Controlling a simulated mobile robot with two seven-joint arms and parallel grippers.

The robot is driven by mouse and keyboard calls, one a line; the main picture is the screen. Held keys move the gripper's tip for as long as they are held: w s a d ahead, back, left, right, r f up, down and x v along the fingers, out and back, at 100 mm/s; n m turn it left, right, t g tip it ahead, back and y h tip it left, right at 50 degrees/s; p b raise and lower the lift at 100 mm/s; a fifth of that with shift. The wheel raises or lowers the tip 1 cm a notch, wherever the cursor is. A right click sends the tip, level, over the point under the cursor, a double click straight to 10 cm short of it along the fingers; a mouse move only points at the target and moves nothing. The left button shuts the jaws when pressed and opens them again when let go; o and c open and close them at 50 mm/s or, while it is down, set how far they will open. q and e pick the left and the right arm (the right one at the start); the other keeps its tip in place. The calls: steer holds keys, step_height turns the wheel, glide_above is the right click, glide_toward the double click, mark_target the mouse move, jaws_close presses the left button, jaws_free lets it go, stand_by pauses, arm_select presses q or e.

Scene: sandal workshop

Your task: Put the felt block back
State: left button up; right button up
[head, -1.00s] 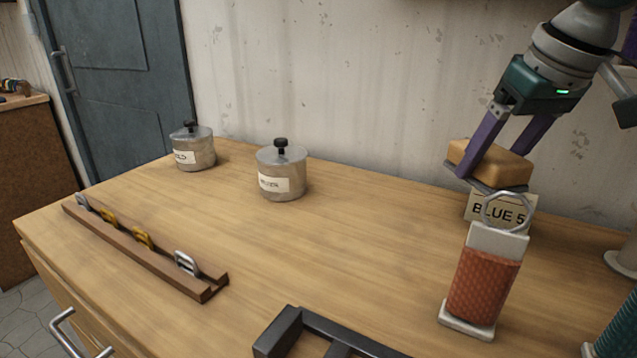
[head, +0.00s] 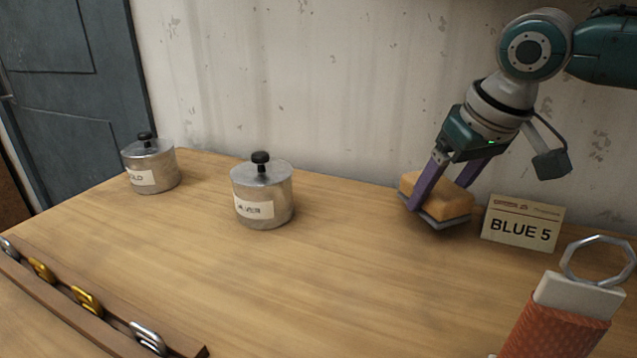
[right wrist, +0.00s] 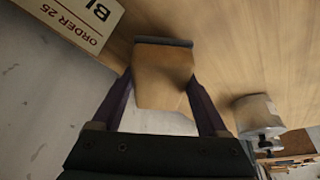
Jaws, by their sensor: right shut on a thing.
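The felt block (head: 440,197) is a tan-orange block with a dark grey layer on its underside. My right gripper (head: 438,196) is shut on it, with one purple finger on either side. The block is slightly tilted and low over the back of the wooden bench, left of the BLUE 5 card; a shadow lies under it. I cannot tell for sure whether it touches the bench. In the right wrist view the block (right wrist: 162,76) sits between the fingers, its grey layer facing away from the palm. My left gripper is not in view.
The BLUE 5 card (head: 522,223) stands close to the block's right. Two lidded metal tins (head: 262,203) (head: 150,173) stand to the left. A wooden rack (head: 60,312) with buckles is at front left. An orange-wrapped stand with a ring (head: 556,330) is at front right. The middle bench is clear.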

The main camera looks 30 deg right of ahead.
step_height(320, 180, down, 2)
steer(key=shift+f, duration=0.25)
steer(key=o, duration=1.2)
